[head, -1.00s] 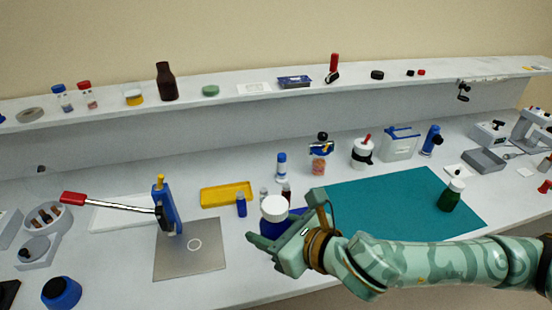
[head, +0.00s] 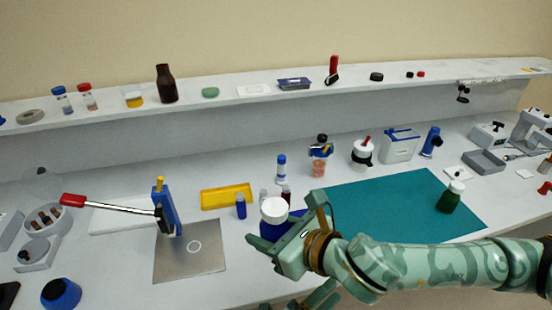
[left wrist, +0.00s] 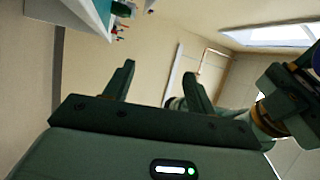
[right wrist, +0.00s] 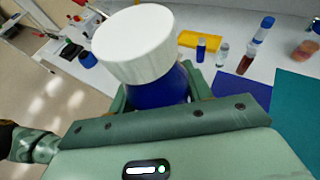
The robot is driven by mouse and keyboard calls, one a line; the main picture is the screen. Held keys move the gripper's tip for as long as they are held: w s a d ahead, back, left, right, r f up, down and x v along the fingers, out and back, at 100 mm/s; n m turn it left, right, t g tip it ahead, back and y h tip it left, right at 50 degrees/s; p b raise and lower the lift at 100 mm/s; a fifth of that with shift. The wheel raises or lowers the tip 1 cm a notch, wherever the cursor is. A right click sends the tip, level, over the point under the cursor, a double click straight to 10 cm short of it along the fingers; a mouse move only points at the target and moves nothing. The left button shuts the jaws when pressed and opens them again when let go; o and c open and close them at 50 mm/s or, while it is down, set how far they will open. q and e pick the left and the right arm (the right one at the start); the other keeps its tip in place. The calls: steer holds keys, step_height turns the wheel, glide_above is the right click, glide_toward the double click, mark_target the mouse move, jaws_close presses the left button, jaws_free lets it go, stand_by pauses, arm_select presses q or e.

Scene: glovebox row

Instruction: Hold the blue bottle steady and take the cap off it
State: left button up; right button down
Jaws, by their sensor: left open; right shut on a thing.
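The blue bottle (right wrist: 162,93) is between the fingers of my right gripper (head: 272,236), which is shut on it. Its wide white ribbed cap (right wrist: 135,45) is on top; the cap also shows in the head view (head: 274,210). The bottle looks upright in the head view, and its lower part is hidden by the gripper. My left gripper (head: 316,299) shows only partly at the bottom edge of the head view, below and nearer than my right gripper. Its fingers (left wrist: 157,82) are open and empty in the left wrist view, apart from the bottle.
Small vials (head: 241,206) and a yellow tray (head: 228,187) stand behind the bottle. A blue press with a red-handled lever (head: 168,212) is left on a metal plate (head: 190,262). A shelf runs behind.

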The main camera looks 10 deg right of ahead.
arm_select(q)
steer(key=w+a+r+m+g+h, duration=0.2)
steer(key=w+a+r+m+g, duration=0.15)
steer(key=m+g, duration=1.05)
steer(key=w+a+f+m+g+y, duration=0.2)
steer(key=w+a+m+y, duration=0.4)
steer(key=a+m+y, duration=0.5)
step_height(320, 180, up, 30)
steer(key=m+t+y, duration=0.6)
steer(key=m+y, duration=0.3)
steer(key=m, duration=0.4)
glide_above(275, 206)
steer(key=shift+w+a, duration=0.1)
step_height(275, 206, down, 8)
steer(key=shift+r, duration=0.25)
